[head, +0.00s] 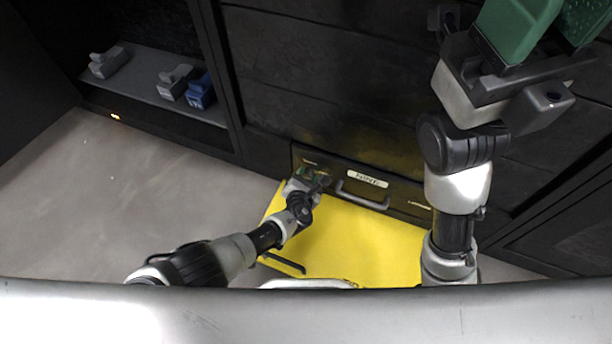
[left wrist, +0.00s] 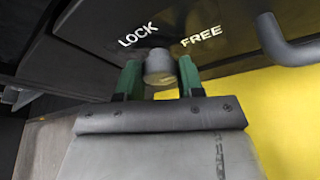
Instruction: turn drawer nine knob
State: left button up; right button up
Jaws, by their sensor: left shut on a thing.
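The drawer marked NINE (head: 402,196) is a black front low in the dark cabinet, with a white label and a grey bar handle (head: 360,199). Its grey round knob (left wrist: 159,66) sits left of the handle, below and between the words LOCK and FREE in the left wrist view. My left gripper (head: 314,178) is at the knob, its green fingers on either side, shut on it (left wrist: 159,78). In the head view the gripper hides the knob. My right gripper (head: 548,32) is raised at the top right, away from the drawer, its fingertips cut off by the frame.
A yellow surface (head: 350,245) lies in front of the drawer. At the left, a grey shelf (head: 140,82) holds two grey objects and a blue object (head: 201,92). Grey floor (head: 120,190) is clear at the left.

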pick_arm(q)
jog(key=shift+m, duration=0.4)
dwell(0.3)
jog(key=o, duration=0.9)
